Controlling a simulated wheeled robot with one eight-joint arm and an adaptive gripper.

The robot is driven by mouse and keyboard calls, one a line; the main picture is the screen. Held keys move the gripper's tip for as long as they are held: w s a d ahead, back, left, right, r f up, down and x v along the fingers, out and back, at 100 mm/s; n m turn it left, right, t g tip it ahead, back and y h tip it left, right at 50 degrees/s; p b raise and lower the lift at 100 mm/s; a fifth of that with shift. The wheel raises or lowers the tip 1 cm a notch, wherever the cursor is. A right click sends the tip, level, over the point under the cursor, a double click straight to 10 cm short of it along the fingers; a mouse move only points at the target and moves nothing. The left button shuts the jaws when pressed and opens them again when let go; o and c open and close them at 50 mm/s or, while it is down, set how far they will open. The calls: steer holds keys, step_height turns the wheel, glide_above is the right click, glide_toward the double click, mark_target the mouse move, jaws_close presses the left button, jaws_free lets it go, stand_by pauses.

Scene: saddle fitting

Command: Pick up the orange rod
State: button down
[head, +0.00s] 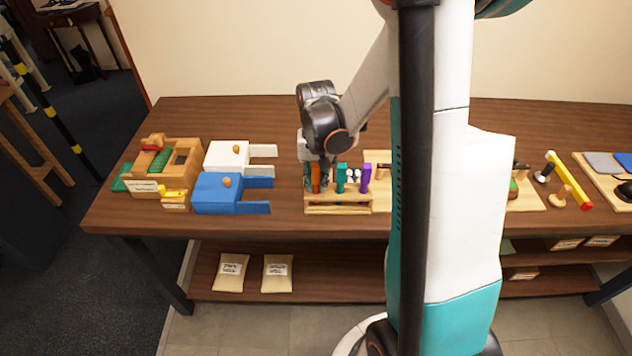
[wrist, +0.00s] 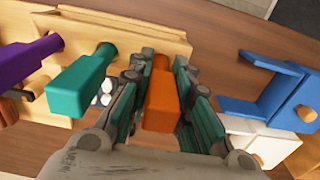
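The orange rod (head: 316,178) stands at the left end of a small wooden rack (head: 338,208) on the table. In the wrist view the orange rod (wrist: 160,98) sits between the two fingers of my gripper (wrist: 162,100). The fingers are apart, and a narrow gap shows on both sides of the rod near its top. In the head view my gripper (head: 317,165) is pointed down over the rod and partly hides it. A teal rod (head: 341,178) and a purple rod (head: 365,178) stand to its right in the same rack.
A blue block with prongs (head: 216,193) and a white one (head: 226,155) lie left of the rack. A wooden box frame (head: 184,160) stands farther left. My arm hides the table's middle right. A hammer-like yellow and red bar (head: 568,180) lies at the right.

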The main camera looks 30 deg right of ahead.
steer(key=shift+r, duration=0.1)
step_height(320, 180, up, 20)
steer(key=p, duration=0.5)
steer(key=c, duration=2.4)
jaws_free()
steer(key=shift+f, duration=0.2)
